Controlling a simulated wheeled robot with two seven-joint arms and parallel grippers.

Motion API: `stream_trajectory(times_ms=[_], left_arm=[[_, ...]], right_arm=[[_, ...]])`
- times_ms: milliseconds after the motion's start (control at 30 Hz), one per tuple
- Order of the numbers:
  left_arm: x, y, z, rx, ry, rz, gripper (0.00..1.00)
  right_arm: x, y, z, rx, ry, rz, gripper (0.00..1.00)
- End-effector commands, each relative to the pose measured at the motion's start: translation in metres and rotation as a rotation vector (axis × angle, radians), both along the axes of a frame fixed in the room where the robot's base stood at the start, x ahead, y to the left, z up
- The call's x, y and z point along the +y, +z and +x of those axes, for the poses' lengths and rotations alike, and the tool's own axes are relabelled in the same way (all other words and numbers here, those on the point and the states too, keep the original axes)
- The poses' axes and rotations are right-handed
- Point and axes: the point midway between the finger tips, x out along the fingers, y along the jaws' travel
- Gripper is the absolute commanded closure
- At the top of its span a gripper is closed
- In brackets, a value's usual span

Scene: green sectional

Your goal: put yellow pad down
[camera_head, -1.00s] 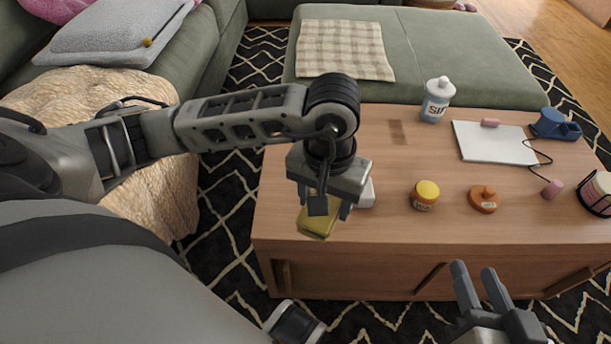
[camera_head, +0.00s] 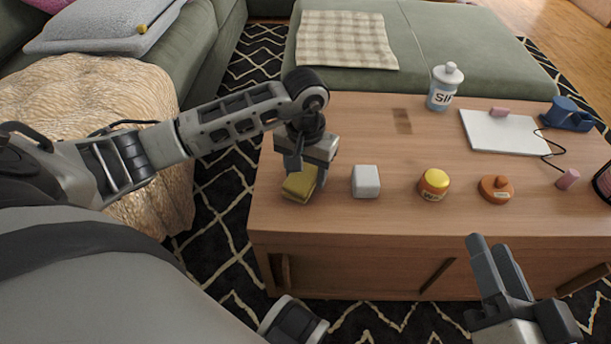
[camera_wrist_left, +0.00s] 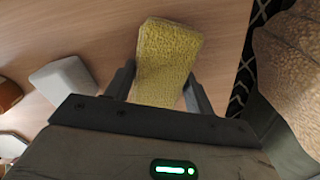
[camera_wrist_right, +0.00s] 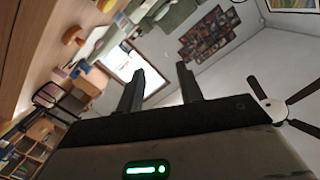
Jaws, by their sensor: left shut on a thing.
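The yellow pad (camera_head: 298,186) is a small textured block at the left end of the wooden table (camera_head: 330,222). My left gripper (camera_head: 310,170) is shut on it from above. In the left wrist view the pad (camera_wrist_left: 167,62) sits between the two fingers (camera_wrist_left: 158,90). The pad is at or just above the tabletop; I cannot tell whether it touches. My right gripper (camera_head: 490,262) is in front of the table's front edge, apart from everything. Its fingers (camera_wrist_right: 163,82) are spread with nothing between them.
A white block (camera_head: 366,181) stands right of the pad. Farther right are a yellow-lidded jar (camera_head: 434,184) and an orange item (camera_head: 496,189). A bottle (camera_head: 444,88), a white board (camera_head: 500,132) and a blue object (camera_head: 568,114) are behind. The table's left edge is close to the pad.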

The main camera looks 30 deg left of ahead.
Motion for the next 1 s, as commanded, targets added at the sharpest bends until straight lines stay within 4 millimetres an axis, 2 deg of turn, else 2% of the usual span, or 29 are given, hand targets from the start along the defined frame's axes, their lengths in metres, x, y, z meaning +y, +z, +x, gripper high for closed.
stream_trajectory(times_ms=[33,100,500,533,600,867,1000], left_arm=[[0.0,-0.009,0.0,0.001,0.001,-0.002,0.67],[0.0,-0.01,0.0,-0.001,0.0,-0.001,0.67],[0.0,-0.011,0.0,-0.002,0.001,0.001,0.67],[0.0,-0.011,0.0,-0.002,0.001,0.0,0.38],[0.0,-0.01,0.0,-0.002,0.001,0.0,0.24],[0.0,-0.01,0.0,-0.001,0.001,0.0,0.24],[0.0,0.0,0.001,-0.004,0.0,0.001,0.24]], right_arm=[[-0.001,0.01,0.004,-0.059,-0.006,0.006,0.64],[-0.002,0.019,0.007,-0.092,-0.011,0.006,0.64],[-0.003,0.014,0.008,-0.099,-0.018,-0.011,0.64],[-0.003,0.015,0.008,-0.104,-0.018,-0.013,0.64],[-0.003,0.016,0.008,-0.108,-0.015,-0.017,0.64],[-0.003,0.017,0.009,-0.114,-0.01,-0.021,0.64],[-0.001,0.02,0.007,-0.086,-0.001,-0.007,0.64]])
